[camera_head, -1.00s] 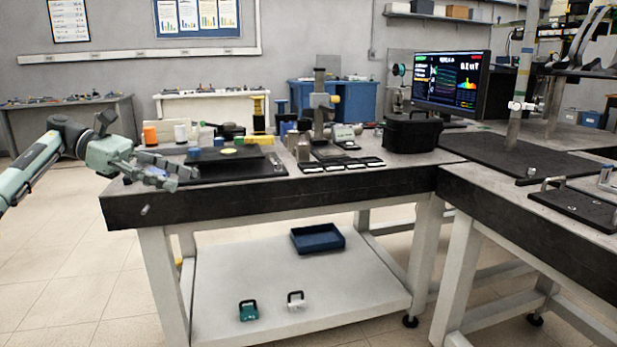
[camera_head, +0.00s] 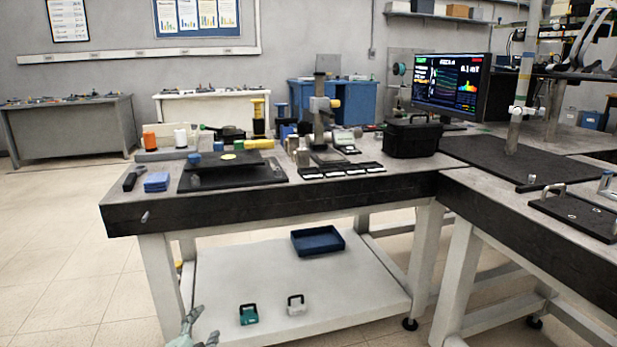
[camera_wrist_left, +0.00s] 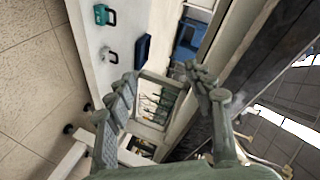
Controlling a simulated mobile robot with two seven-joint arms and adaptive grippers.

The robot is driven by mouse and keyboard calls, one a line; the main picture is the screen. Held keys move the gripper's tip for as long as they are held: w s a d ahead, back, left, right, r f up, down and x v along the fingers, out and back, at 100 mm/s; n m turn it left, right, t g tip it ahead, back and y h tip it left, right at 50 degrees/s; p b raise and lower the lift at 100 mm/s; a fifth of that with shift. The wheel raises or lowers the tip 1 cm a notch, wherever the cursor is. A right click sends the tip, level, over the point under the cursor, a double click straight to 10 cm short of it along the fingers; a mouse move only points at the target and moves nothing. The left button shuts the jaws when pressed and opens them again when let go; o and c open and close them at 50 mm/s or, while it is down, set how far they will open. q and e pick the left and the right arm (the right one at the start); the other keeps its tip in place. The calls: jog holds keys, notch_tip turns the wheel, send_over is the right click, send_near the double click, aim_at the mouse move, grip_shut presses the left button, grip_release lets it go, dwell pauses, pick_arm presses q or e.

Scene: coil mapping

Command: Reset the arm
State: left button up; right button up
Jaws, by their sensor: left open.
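My left gripper (camera_head: 198,328) shows only at the bottom edge of the head view, low in front of the table's left leg. Its fingers also show in the left wrist view (camera_wrist_left: 160,95), spread apart with nothing between them. The rest of the left arm is out of the head view. My right gripper is in neither view.
The black-edged workbench (camera_head: 280,203) stands just beyond the gripper. A second table (camera_head: 520,228) is at right. Floor at left is clear.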

pick_arm(q)
jog(key=s+a+f+n+g, duration=0.1)
jog(key=s+f+n+g, duration=0.2)
jog(key=s, duration=0.8)
jog(key=s+f+n+g+y, duration=0.1)
jog(key=s+f+n+g, duration=0.3)
jog(key=s, duration=0.8)
jog(key=s+a+f+n+g, duration=0.1)
jog(key=s+f+n+g, duration=0.3)
jog(key=s+f, duration=0.3)
jog(key=s, duration=0.4)
jog(key=shift+s+a+g+p, duration=0.3)
jog(key=shift+s+g+p, duration=0.05)
jog(key=shift+s+g, duration=0.05)
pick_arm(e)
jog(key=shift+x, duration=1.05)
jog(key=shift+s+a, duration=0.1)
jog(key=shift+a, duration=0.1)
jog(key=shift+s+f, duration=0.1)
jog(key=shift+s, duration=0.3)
